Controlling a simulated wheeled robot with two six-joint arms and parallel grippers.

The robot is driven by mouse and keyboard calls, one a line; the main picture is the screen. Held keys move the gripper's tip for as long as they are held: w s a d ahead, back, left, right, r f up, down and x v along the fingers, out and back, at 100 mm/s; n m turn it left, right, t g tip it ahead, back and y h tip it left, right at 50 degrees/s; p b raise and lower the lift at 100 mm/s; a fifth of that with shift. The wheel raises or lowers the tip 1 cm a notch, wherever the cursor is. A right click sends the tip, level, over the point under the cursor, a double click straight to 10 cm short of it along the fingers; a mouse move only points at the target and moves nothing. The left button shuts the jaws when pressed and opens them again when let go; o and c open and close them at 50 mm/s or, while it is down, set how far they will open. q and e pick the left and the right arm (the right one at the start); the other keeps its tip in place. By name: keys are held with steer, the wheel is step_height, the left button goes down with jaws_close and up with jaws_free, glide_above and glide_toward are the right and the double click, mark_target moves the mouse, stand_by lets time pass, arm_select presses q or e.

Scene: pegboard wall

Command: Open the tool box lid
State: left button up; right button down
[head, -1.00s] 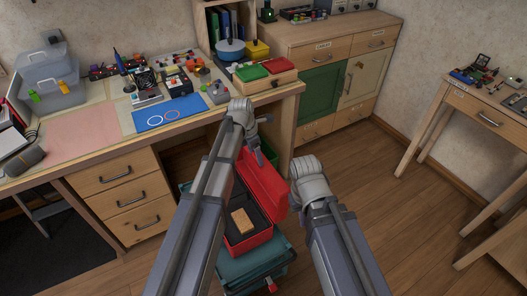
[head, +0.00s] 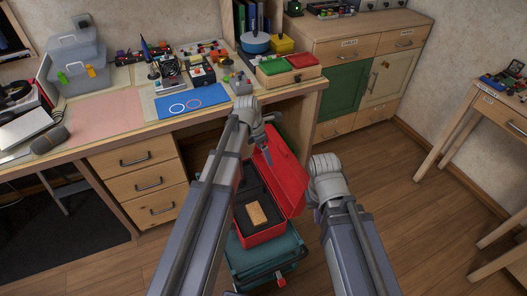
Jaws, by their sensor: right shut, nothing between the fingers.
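The red tool box (head: 249,237) stands with its inside showing, dark and holding a brown block (head: 257,214). Its red lid (head: 287,174) is raised along the right side, tilted up and outward. My left arm crosses the box's left side; a narrow tip at its far end shows beside the top of the lid, and I cannot make out its jaws. My right gripper (head: 316,212) is shut and empty, mostly hidden by its own arm, just right of the lid's edge. I cannot tell whether it touches the lid.
A teal case (head: 268,258) lies under the red box. The wooden workbench (head: 108,133) with drawers is at the left and behind. A cabinet (head: 352,48) stands at the back and a small table (head: 490,108) at the right. The wood floor at the right is clear.

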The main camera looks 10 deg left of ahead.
step_height(320, 180, up, 8)
steer(key=p, duration=0.7)
steer(key=shift+f+p, duration=0.2)
steer(key=shift+p, duration=0.1)
